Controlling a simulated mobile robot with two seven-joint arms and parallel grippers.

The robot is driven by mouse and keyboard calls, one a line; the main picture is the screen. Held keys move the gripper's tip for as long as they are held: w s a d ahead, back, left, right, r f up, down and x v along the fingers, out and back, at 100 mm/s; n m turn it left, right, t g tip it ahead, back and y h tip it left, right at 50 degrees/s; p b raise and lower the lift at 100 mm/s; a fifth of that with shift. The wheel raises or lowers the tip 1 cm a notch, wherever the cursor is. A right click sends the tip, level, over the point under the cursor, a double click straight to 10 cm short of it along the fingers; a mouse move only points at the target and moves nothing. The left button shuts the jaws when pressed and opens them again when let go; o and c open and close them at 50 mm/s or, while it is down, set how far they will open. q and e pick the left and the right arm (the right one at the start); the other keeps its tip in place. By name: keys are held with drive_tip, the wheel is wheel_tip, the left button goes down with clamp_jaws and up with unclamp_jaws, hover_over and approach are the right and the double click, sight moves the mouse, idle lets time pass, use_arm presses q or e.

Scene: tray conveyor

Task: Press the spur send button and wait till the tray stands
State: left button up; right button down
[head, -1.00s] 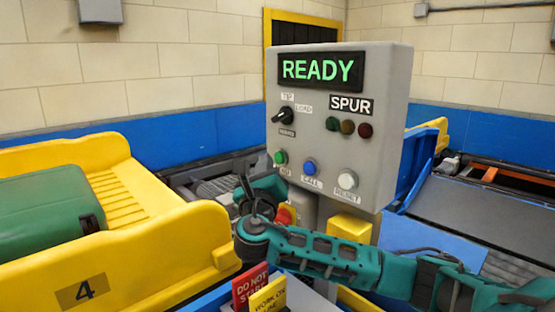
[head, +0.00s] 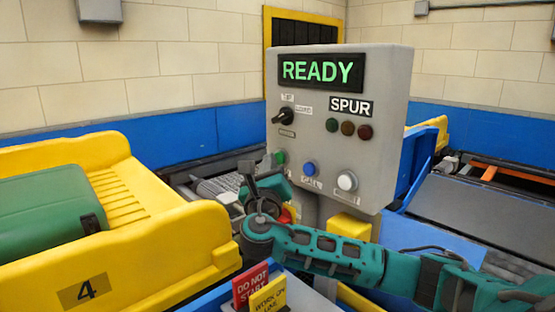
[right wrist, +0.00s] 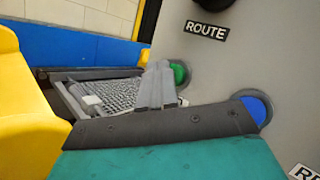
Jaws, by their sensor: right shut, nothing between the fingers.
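The grey control panel (head: 390,130) shows READY in green on its display (head: 321,71). The green button (head: 280,157) is at the panel's lower left; it also shows in the right wrist view (right wrist: 180,73). My right gripper (head: 246,168) is shut and empty, just left of the green button. In the right wrist view its fingertips (right wrist: 158,72) overlap the button's left edge; I cannot tell whether they touch. The yellow tray (head: 190,245) marked 4 is at the left and holds a green suitcase (head: 45,220). My left gripper is not in view.
A blue button (head: 310,168) and a white button (head: 347,181) sit right of the green one. Above are a selector knob (head: 284,117) and dark SPUR lamps (head: 348,128). Red and yellow cards (head: 268,298) stand in front. A dark conveyor (head: 480,210) runs at the right.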

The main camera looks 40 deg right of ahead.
drive_tip(key=shift+d, duration=0.4)
idle(0.6)
drive_tip(key=shift+a+p, duration=0.65)
drive_tip(key=shift+a, duration=0.3)
